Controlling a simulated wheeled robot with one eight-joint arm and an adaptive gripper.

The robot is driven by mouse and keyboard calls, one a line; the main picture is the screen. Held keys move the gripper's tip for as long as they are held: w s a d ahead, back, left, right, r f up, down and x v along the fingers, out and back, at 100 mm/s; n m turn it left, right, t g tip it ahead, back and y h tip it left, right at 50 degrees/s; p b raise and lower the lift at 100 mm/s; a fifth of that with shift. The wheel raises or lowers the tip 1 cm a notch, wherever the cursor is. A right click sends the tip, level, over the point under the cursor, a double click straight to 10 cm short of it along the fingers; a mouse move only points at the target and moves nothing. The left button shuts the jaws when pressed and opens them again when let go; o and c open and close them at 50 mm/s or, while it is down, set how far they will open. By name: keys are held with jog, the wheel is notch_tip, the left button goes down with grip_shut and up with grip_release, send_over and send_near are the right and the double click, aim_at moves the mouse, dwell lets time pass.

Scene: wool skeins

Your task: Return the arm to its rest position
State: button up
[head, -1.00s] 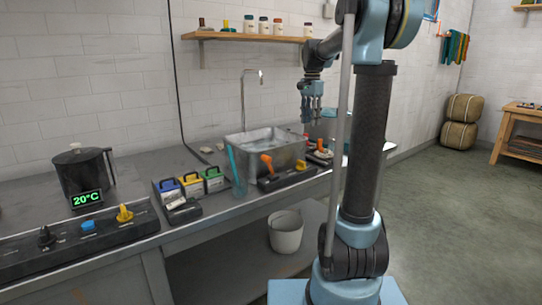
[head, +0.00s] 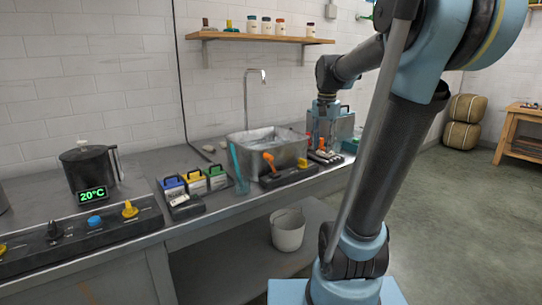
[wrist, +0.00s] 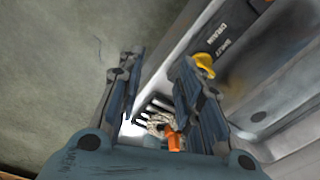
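My arm reaches over the counter from the right in the head view, leaning right at its upper part. My gripper (head: 324,141) points down just right of the sink, low above a small dark panel (head: 326,157). In the wrist view my gripper (wrist: 160,72) has its two dark jointed fingers spread apart. I see no object held between them. An orange part (wrist: 174,141) and a pale speckled patch show below and between the fingers. Whether the fingertips touch anything is hidden.
The metal sink (head: 288,150) with a tall tap stands left of my gripper. A wall shelf (head: 236,37) with jars is above. A yellow knob (wrist: 203,60) lies near the right finger. Open floor (head: 445,220) lies at right.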

jog(key=s+f+n+t, duration=0.1)
jog(key=s+f+n, duration=0.5)
jog(key=s+f, duration=1.3)
jog(key=shift+s+d+f+n, duration=0.25)
jog(key=shift+s+n, duration=0.15)
jog(key=shift+s, duration=0.45)
